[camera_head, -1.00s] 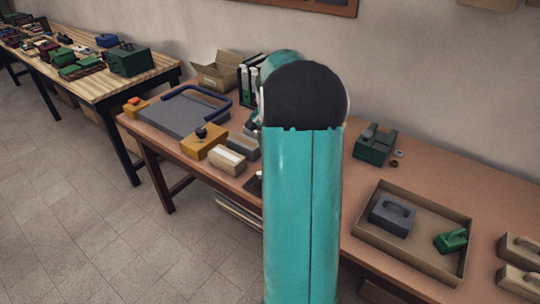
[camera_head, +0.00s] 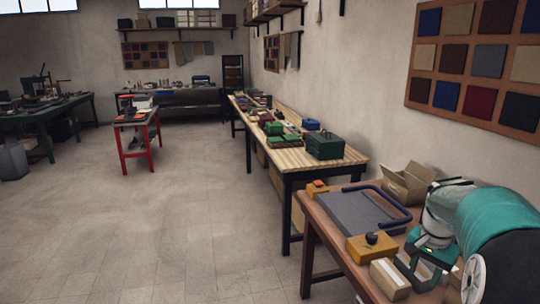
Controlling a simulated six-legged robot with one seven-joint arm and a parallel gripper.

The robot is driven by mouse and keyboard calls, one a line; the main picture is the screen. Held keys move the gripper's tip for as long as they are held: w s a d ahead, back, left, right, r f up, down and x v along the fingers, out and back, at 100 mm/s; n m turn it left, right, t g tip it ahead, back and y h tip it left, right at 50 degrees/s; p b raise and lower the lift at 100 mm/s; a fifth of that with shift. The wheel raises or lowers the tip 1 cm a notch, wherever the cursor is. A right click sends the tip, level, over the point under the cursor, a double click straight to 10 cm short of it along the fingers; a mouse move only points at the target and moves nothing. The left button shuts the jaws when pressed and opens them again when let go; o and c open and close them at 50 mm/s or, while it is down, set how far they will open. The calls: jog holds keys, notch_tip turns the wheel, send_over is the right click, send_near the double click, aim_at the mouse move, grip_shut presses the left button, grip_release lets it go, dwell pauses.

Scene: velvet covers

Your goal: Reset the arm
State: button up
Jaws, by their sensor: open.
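My arm shows at the right edge, with its teal link and dark round joint cover close to the camera. My gripper (camera_head: 422,264) is at the white and teal wrist end, low over the near workbench (camera_head: 335,217). It is open, though its fingers are small and hard to make out against the blocks there. I see nothing held in it. The arm hides the right part of the workbench.
On the near bench are a grey tray with a blue handle (camera_head: 362,215), a yellow block with a black knob (camera_head: 372,248), a tan block (camera_head: 390,279) and an open carton (camera_head: 408,183). A wooden bench (camera_head: 345,160) with a green toolbox (camera_head: 324,145) stands beyond.

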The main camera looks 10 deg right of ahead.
jog(key=s+a+r+n+t, duration=0.1)
jog(key=s+a+r+n, duration=0.2)
jog(key=a, duration=0.5)
jog(key=s+a+r+n+t, duration=0.1)
jog(key=s+a+r+n, duration=0.15)
jog(key=a, duration=0.55)
jog(key=s+a+r+n+t, duration=0.1)
jog(key=s+a+r+n, duration=0.15)
jog(key=a, duration=0.65)
jog(key=s+a+f+n+t, duration=0.2)
jog(key=s+a+n, duration=0.2)
jog(key=s+a, duration=0.2)
jog(key=shift+s+a+y, duration=0.15)
jog(key=shift+s+y, duration=0.15)
jog(key=shift+y, duration=0.1)
